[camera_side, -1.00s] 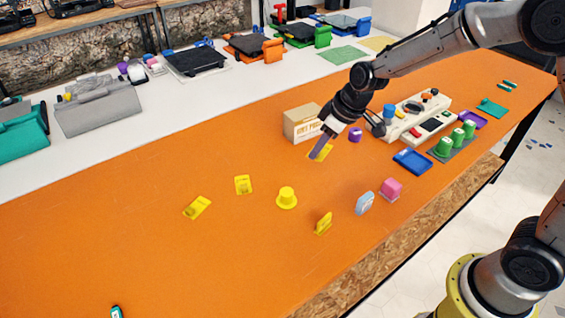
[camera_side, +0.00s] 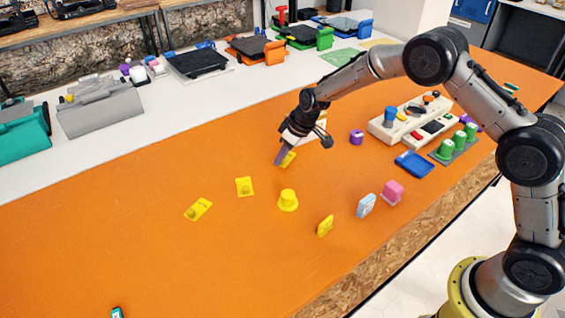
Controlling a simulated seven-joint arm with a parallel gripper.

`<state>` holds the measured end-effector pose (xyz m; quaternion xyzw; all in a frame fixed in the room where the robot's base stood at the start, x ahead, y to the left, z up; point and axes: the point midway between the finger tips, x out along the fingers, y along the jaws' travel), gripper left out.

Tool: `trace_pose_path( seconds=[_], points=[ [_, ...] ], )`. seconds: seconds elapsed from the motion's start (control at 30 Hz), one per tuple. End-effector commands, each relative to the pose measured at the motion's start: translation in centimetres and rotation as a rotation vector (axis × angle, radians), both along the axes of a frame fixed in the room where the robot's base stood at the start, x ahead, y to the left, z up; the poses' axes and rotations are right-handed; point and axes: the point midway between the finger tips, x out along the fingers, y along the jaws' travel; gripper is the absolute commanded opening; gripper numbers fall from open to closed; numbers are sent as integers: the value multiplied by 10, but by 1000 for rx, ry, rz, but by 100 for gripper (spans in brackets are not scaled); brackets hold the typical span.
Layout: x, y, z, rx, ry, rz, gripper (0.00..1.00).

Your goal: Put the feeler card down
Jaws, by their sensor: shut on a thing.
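Left of the gripper lie two yellow plates (camera_side: 244,187) (camera_side: 198,209). In front stand a yellow knob (camera_side: 288,201), a yellow piece (camera_side: 325,226), a pale blue tag (camera_side: 366,206) and a pink block (camera_side: 392,193). A control panel (camera_side: 385,131) is to the right. The left table area is mostly clear.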

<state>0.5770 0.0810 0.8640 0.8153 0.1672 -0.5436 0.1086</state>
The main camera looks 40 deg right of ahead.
Motion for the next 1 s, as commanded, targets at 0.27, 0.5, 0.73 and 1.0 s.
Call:
trace_pose_path(
  seconds=[0.27,0.5,0.73,1.0],
  points=[
    [-1,0,-26,0,1,0,0],
    [-2,0,-28,0,3,-1,0],
    [-2,0,-29,0,3,-1,51],
    [-2,0,-29,0,2,-1,51]
  ],
)
